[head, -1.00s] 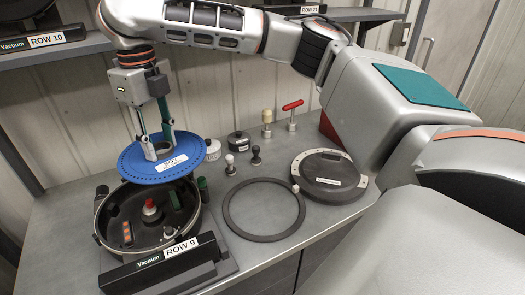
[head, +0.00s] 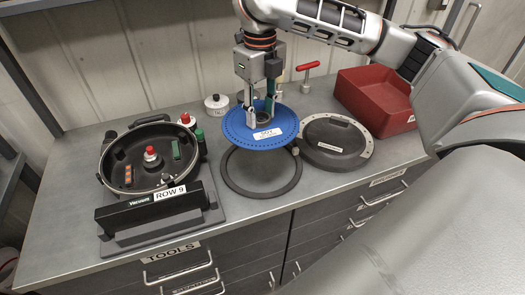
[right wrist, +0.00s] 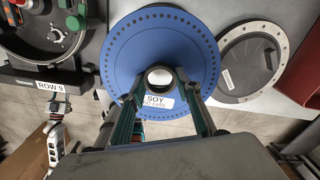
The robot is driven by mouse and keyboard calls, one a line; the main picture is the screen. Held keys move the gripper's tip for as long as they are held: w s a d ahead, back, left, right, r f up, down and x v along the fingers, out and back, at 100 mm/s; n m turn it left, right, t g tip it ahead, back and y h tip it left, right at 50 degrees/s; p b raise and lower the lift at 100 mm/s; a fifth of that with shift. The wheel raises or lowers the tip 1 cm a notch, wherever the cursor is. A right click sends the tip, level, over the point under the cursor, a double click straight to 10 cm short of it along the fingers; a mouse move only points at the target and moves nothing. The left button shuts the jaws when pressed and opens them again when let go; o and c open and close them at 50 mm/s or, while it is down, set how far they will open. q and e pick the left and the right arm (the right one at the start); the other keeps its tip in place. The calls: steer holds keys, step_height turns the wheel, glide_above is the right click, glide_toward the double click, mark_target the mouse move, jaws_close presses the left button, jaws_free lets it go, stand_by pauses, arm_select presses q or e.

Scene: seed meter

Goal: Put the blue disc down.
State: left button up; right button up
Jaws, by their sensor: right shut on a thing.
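The blue disc (head: 240,132) has a ring of small holes and a white SOY label. My right gripper (head: 260,118) is shut on its central hub. In the head view the disc is above the dark ring (head: 234,185) on the bench and overlaps the ring's far part. The gap below the disc is hard to judge. In the right wrist view the disc (right wrist: 140,62) fills the middle, with the right gripper (right wrist: 160,82) at its hub. The round meter housing (head: 108,165) stands open at the left, with no disc in it.
A dark round cover (head: 335,140) lies right of the ring. A red bin (head: 372,98) stands at the back right. A red-handled tool (head: 307,70) and a small white-topped pot (head: 216,106) stand behind.

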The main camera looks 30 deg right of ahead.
mark_target(261, 165)
step_height(261, 165, down, 16)
steer(key=shift+r, duration=0.1)
stand_by(0.4)
steer(key=o, duration=1.1)
step_height(261, 165, up, 12)
steer(key=shift+s, duration=0.1)
stand_by(0.5)
